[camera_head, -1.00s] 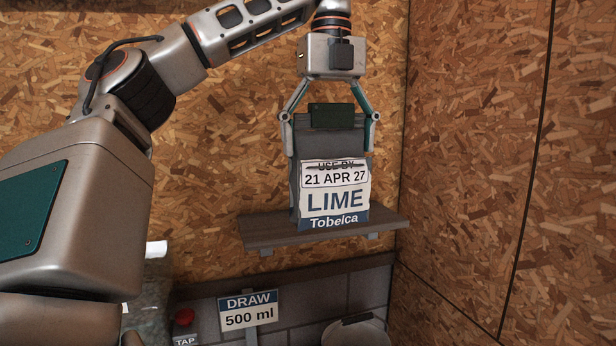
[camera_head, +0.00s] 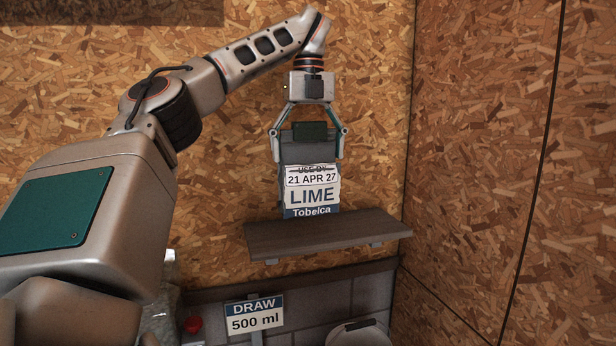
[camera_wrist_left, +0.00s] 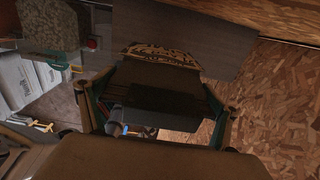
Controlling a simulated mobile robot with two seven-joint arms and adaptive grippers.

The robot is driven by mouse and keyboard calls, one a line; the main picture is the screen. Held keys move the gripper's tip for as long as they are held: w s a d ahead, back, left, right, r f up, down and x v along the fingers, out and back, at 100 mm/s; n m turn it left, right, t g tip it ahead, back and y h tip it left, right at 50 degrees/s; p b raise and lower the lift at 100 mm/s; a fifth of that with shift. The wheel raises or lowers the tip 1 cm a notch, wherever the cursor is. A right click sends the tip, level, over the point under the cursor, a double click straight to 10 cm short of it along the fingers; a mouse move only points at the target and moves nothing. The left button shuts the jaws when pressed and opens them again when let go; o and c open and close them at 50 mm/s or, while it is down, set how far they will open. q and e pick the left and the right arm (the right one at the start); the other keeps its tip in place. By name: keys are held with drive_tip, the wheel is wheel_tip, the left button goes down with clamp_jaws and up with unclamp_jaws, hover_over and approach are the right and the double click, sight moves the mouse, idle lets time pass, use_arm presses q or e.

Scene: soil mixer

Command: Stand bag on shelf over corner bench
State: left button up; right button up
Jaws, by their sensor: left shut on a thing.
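My left gripper (camera_head: 308,146) points down and is shut on the upper part of a dark grey bag (camera_head: 310,152). The bag is upright, with a label reading LIME, Tobelca and 21 APR 27. Its lower edge shows close to the back edge of the brown wall shelf (camera_head: 330,234), left of the shelf's middle; I cannot tell whether they touch. In the left wrist view the bag (camera_wrist_left: 160,85) sits between the fingers, with the shelf (camera_wrist_left: 215,45) beyond it. My right gripper is not in view.
The chipboard walls meet in a corner (camera_head: 408,120) just right of the shelf. Below the shelf are a DRAW 500 ml sign (camera_head: 254,313), a red knob (camera_head: 193,324) and a rounded container (camera_head: 358,333). The right part of the shelf top is bare.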

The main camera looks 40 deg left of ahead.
sight(308, 125)
use_arm(q)
drive_tip(key=shift+f, duration=2.5)
drive_tip(key=shift+w+a+f, duration=0.1)
drive_tip(key=shift+a+f, duration=0.05)
drive_tip(key=shift+f, duration=0.3)
drive_tip(key=o, duration=1.9)
drive_tip(key=shift+f, duration=0.2)
drive_tip(key=shift+r, duration=0.1)
drive_tip(key=shift+r, duration=6.1)
drive_tip(key=shift+f, duration=0.1)
